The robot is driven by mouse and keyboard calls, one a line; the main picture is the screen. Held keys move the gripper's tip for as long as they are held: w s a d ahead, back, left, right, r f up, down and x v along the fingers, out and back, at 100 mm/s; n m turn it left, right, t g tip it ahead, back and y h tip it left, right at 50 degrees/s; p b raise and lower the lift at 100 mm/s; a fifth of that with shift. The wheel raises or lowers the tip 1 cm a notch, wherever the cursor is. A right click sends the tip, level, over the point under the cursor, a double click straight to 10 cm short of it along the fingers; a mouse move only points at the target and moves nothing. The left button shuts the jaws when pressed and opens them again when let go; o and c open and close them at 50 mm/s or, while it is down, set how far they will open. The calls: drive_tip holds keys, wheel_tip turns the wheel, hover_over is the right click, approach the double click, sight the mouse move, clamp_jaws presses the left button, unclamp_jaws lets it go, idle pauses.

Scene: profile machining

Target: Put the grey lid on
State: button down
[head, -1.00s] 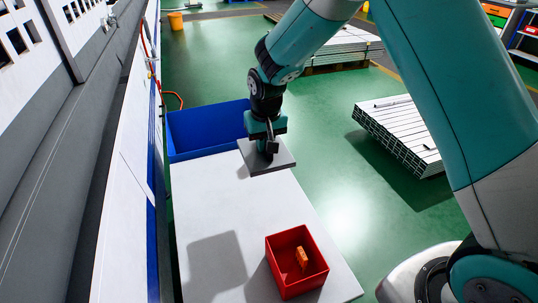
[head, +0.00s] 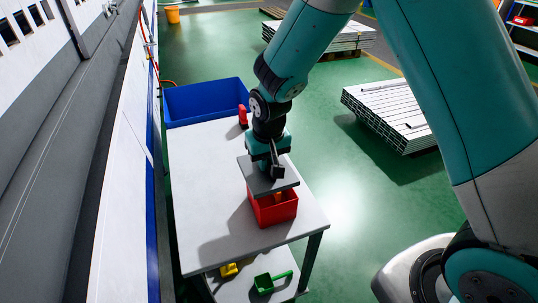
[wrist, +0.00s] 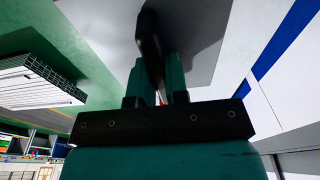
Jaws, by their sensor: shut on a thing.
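The grey lid (head: 256,181) is a flat square plate. My gripper (head: 274,172) is shut on the lid's upright handle and holds it roughly level. The lid is over the back part of the open red box (head: 272,212), which stands on the table. The box's front part shows from under the lid, with an orange piece (head: 278,196) inside. Whether the lid touches the rim is unclear. In the wrist view the fingers (wrist: 155,75) are around a dark handle, with a grey surface beyond.
The white table (head: 205,185) has free room left of the box. A blue bin (head: 195,108) stands beyond its far end, and a red object (head: 243,115) is near that end. Yellow (head: 229,269) and green (head: 265,284) pieces lie on a lower shelf. A wall runs along the left.

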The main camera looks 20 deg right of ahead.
drive_tip(key=shift+d, duration=0.75)
drive_tip(key=shift+a+f+b, duration=0.15)
drive_tip(key=shift+f+b, duration=1.3)
drive_tip(key=shift+f, duration=1)
drive_tip(key=shift+f+b, duration=0.4)
drive_tip(key=shift+f, duration=0.65)
drive_tip(key=shift+p, duration=0.3)
idle(1.0)
idle(0.5)
drive_tip(key=c, duration=1.1)
unclamp_jaws()
drive_tip(key=shift+o, duration=0.2)
wheel_tip(320, 180, up, 17)
drive_tip(key=s, duration=0.2)
drive_tip(key=shift+r, duration=0.2)
